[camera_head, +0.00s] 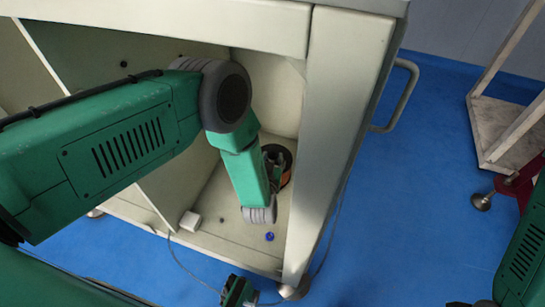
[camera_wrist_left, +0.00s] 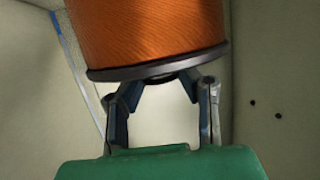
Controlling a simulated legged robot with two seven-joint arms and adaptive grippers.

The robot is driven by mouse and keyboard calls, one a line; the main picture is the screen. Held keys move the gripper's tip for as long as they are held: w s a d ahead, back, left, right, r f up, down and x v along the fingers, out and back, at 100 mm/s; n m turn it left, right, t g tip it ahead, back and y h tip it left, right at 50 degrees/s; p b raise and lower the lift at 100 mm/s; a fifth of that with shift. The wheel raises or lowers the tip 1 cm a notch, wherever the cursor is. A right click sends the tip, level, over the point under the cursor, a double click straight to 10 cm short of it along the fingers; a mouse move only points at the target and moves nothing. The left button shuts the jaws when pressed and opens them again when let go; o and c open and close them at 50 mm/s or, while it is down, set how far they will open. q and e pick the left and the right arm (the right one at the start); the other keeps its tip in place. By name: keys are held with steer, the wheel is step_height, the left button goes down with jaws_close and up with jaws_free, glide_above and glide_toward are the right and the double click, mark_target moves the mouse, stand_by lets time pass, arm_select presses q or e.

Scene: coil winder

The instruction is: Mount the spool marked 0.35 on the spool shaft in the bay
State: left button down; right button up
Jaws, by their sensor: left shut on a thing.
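My left gripper (camera_head: 273,168) reaches down into the bay (camera_head: 228,195) of the cream cabinet. In the left wrist view, its fingers (camera_wrist_left: 161,80) close on the near end of a spool (camera_wrist_left: 150,35). The spool has orange-copper wire and a black flange. In the head view the spool (camera_head: 287,178) is partly hidden behind my gripper and wrist, near the bay's right wall. No 0.35 marking shows. I cannot make out the spool shaft or tell whether the spool is on it.
The bay floor holds a white block (camera_head: 191,221), a blue knob-like piece (camera_head: 270,237) and a small dark dot. The cabinet's right post (camera_head: 345,120) and top edge (camera_head: 230,25) frame the opening. A thin cable runs below.

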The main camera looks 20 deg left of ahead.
arm_select(q)
steer(key=shift+w+f, duration=0.15)
steer(key=shift+f, duration=0.8)
steer(key=c, duration=1.1)
jaws_free()
steer(key=shift+s+f, duration=0.25)
steer(key=v, duration=1.1)
steer(key=shift+s+d+r, duration=0.2)
steer(key=shift+s+r, duration=0.1)
steer(key=shift+s+f, duration=0.1)
